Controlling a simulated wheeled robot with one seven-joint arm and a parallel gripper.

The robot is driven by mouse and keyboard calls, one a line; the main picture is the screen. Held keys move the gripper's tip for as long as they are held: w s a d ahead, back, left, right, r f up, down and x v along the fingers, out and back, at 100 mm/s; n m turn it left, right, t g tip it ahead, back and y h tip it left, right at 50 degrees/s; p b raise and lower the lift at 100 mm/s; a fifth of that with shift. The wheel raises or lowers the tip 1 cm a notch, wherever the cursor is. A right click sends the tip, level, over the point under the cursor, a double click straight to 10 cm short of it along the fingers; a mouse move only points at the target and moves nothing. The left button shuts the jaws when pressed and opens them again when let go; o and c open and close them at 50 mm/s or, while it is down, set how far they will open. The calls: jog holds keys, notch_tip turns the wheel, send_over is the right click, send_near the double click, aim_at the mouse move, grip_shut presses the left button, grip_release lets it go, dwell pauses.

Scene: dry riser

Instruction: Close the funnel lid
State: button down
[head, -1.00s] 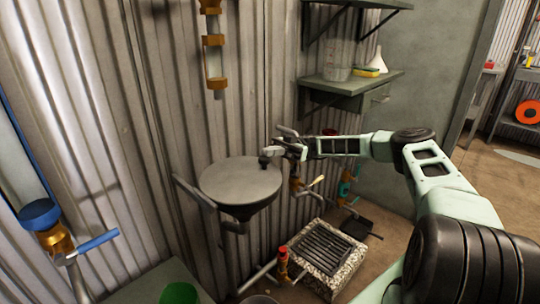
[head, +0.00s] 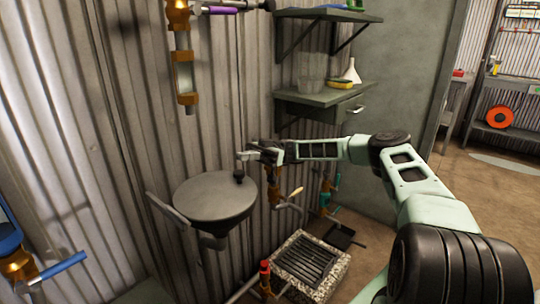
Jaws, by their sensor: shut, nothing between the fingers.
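The funnel (head: 219,224) is a dark cone fixed by the corrugated wall. Its round grey lid (head: 214,194) lies flat across the top, and no opening shows. A small black knob (head: 239,176) stands at the lid's right rear edge. My gripper (head: 243,156) is just above and behind the knob, near the wall. Its fingers look closed with nothing between them. Whether it touches the knob cannot be told from this view.
A drain grate (head: 311,256) in a speckled block sits on the floor. A shelf (head: 325,100) with a clear jug, sponge and white funnel hangs behind. Brass valves and pipes (head: 286,200) run below my arm. A blue-handled valve (head: 62,265) is at lower left.

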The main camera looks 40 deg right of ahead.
jog(key=b+v, duration=0.2)
jog(key=v, duration=0.7)
jog(key=shift+d, duration=0.3)
jog(key=shift+f, duration=0.15)
